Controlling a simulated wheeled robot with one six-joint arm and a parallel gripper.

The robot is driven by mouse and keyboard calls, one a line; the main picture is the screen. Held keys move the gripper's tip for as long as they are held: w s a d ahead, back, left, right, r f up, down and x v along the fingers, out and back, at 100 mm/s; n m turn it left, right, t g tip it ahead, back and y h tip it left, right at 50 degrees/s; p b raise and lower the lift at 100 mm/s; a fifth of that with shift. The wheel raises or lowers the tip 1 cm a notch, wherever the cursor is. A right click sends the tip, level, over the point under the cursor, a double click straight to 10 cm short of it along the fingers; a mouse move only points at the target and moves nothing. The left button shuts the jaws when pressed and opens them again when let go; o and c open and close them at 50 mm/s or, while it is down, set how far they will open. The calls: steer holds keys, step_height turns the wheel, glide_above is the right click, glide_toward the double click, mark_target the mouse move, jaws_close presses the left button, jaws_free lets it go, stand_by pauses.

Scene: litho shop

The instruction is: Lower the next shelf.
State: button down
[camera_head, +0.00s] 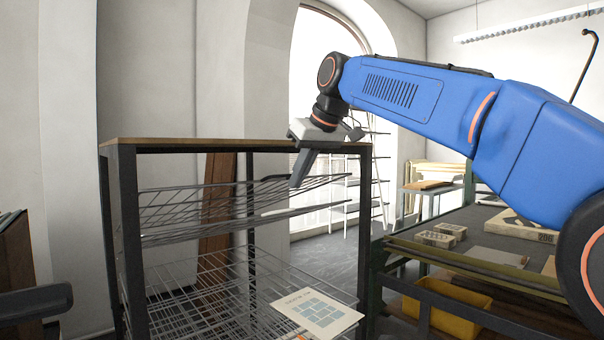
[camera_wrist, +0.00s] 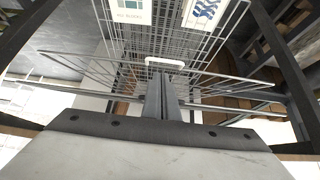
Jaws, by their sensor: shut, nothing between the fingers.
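A drying rack (camera_head: 123,220) with a dark frame and wooden top stands left of centre in the head view. Two raised wire shelves (camera_head: 215,195) sit one above the other under the top, slightly tilted. A lower wire shelf (camera_head: 205,297) lies beneath them with a printed card on it (camera_head: 318,313). My gripper (camera_head: 298,182) points down at the right ends of the raised shelves, its fingers together and empty. In the wrist view my gripper (camera_wrist: 163,98) overlaps a wire shelf edge, close to a white tab (camera_wrist: 165,63). Contact cannot be told.
A table (camera_head: 455,262) with boxes and prints stands to the right, with a yellow bin (camera_head: 445,305) under it. A pale ladder-like stand (camera_head: 345,185) is behind. Two prints (camera_wrist: 203,12) show at the top of the wrist view. Some floor (camera_head: 330,250) is clear between rack and table.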

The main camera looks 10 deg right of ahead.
steer(key=x, duration=0.6)
steer(key=shift+f, duration=0.25)
steer(key=shift+w, duration=0.1)
